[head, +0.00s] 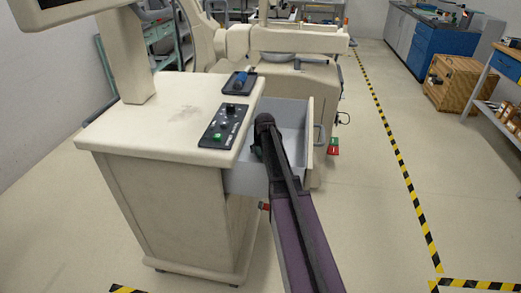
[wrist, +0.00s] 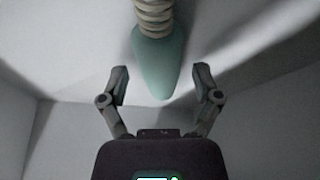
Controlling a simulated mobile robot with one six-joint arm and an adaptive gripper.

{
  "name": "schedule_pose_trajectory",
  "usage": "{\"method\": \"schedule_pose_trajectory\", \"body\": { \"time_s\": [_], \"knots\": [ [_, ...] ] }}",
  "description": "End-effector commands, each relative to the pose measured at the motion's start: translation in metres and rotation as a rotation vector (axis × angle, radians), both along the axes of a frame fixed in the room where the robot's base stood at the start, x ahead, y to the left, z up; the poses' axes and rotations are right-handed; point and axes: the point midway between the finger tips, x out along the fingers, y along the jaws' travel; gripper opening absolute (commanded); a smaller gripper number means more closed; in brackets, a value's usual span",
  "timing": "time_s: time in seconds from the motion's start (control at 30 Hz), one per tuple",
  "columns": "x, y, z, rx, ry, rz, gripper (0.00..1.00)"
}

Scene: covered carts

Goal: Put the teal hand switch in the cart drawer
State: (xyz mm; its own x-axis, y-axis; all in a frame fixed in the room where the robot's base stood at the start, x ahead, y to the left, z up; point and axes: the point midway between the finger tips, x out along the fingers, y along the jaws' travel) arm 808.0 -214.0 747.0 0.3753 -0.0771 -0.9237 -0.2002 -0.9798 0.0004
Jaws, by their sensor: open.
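The teal hand switch (wrist: 162,62) shows in the wrist view, with a pale coiled cord at its top end. It appears to lie inside the cart drawer (wrist: 250,125), whose grey walls and floor surround it. My gripper (wrist: 161,80) is open, with one finger on each side of the switch's lower tip and gaps visible between. In the head view the drawer (head: 293,116) is pulled out from the cart's right side. My arm reaches over it and hides part of its inside, and the switch cannot be seen there.
The cream cart top (head: 168,112) carries a black control panel (head: 226,125) with a green button and a dark tray (head: 239,82) holding a blue item. A cream machine (head: 290,45) stands behind.

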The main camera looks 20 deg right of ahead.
Motion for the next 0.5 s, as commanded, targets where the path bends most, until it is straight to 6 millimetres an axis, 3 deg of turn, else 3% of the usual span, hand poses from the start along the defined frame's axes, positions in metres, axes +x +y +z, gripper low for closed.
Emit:
{"method": "schedule_pose_trajectory", "body": {
  "time_s": [0.5],
  "knots": [
    [-0.005, 0.002, 0.018, 0.000, 0.000, 0.001, 0.82]
  ]
}}
